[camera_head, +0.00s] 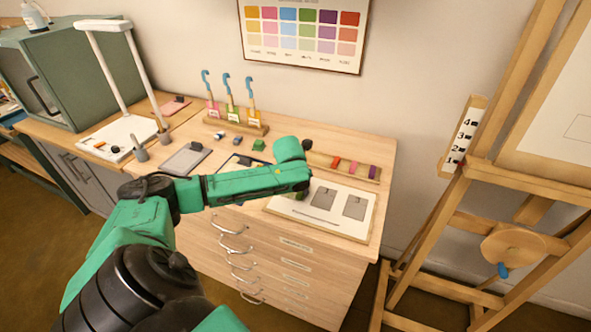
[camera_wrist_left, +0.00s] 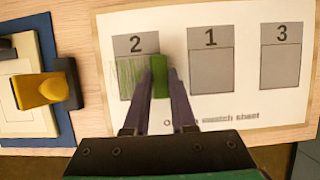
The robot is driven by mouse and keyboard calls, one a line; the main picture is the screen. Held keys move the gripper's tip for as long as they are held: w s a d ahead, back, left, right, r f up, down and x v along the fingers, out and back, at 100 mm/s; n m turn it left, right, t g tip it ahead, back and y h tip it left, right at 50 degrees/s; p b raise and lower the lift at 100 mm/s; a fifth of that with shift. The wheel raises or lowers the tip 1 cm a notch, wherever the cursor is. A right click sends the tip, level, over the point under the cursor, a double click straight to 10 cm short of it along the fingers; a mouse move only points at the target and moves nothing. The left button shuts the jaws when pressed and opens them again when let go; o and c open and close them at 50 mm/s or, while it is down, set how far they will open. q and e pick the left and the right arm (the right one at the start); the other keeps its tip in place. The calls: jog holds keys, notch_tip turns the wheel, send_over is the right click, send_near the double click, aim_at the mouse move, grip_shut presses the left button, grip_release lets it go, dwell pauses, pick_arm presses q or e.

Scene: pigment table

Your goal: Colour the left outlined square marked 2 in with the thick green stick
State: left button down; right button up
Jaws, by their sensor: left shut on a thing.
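The swatch sheet (camera_wrist_left: 190,20) lies flat on the table with three outlined grey squares marked 2, 1 and 3 from left to right. The left square marked 2 (camera_wrist_left: 126,88) carries pale green strokes. My left gripper (camera_wrist_left: 158,75) is shut on the thick green stick (camera_wrist_left: 160,76), at the right side of that square. I cannot tell whether its tip touches the paper. In the head view the sheet (camera_head: 335,222) shows two grey squares; my left arm hides the square marked 2. The left gripper there is mostly hidden by its wrist. My right gripper is not in view.
A rack with red, pink and purple sticks (camera_head: 355,167) stands behind the sheet. A yellow-handled thing (camera_wrist_left: 42,89) lies on a blue-edged pad left of the sheet. An easel (camera_head: 455,200) stands right of the table.

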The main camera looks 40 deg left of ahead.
pick_arm(q)
jog(key=shift+p, duration=0.4)
jog(key=shift+s+a+p, duration=0.35)
jog(key=shift+a, duration=0.5)
jog(key=shift+s+a+p, duration=0.3)
jog(key=shift+a+p, duration=0.05)
jog(key=shift+a, duration=0.5)
jog(key=shift+s+a+p, duration=0.35)
jog(key=shift+a, duration=0.5)
jog(key=shift+a+f, duration=0.15)
jog(key=shift+a, duration=0.05)
notch_tip(320, 180, up, 7)
jog(key=p, duration=0.8)
